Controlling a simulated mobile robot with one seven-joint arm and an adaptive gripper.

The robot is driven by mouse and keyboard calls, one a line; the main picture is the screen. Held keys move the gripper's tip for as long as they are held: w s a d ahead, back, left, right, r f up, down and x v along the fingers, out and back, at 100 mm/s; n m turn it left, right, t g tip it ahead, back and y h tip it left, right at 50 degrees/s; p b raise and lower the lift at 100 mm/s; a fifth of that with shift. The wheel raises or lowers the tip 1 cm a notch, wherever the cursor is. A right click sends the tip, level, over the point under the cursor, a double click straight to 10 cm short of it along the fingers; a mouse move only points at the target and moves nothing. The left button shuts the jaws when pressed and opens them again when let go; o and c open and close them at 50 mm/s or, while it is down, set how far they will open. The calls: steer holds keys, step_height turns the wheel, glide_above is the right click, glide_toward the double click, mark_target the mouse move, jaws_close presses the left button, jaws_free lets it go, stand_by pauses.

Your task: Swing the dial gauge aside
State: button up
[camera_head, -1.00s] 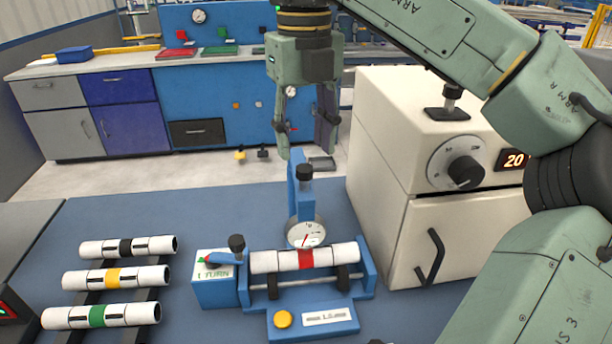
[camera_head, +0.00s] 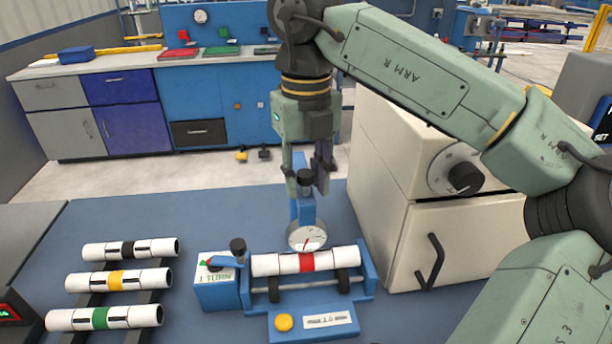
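The dial gauge (camera_head: 307,236) has a round white face and stands on a blue post behind the white pipe with the red band (camera_head: 307,262). The face is just above the pipe's middle; I cannot tell whether it touches. A black knob (camera_head: 305,177) tops the gauge's post. My gripper (camera_head: 306,188) points down, with its fingers apart on either side of the knob. The fingers look open, with no clear contact. The pipe lies on black rollers in the blue fixture (camera_head: 262,312). The fingers hide part of the post.
A cream oven-like box (camera_head: 460,235) with a dial and handle stands close at the right. A crank block marked 1 TURN (camera_head: 215,290) is left of the pipe. Several banded pipes (camera_head: 118,279) lie on a rack at left. The table behind the rack is clear.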

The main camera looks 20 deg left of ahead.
jaws_close()
steer(key=shift+a, duration=0.15)
stand_by(0.5)
steer(key=w+a+m+p, duration=0.1)
steer(key=w+a+m, duration=0.2)
steer(key=a+m, duration=0.4)
steer(key=w+a+m+p, duration=0.1)
steer(key=w+a+m, duration=0.2)
steer(key=a+m, duration=0.5)
steer(key=shift+w+m+p, duration=0.2)
steer(key=shift+m+p, duration=0.15)
steer(key=shift+m, duration=1.25)
steer(key=shift+a+r, duration=0.1)
steer(key=shift+o, duration=2)
jaws_free()
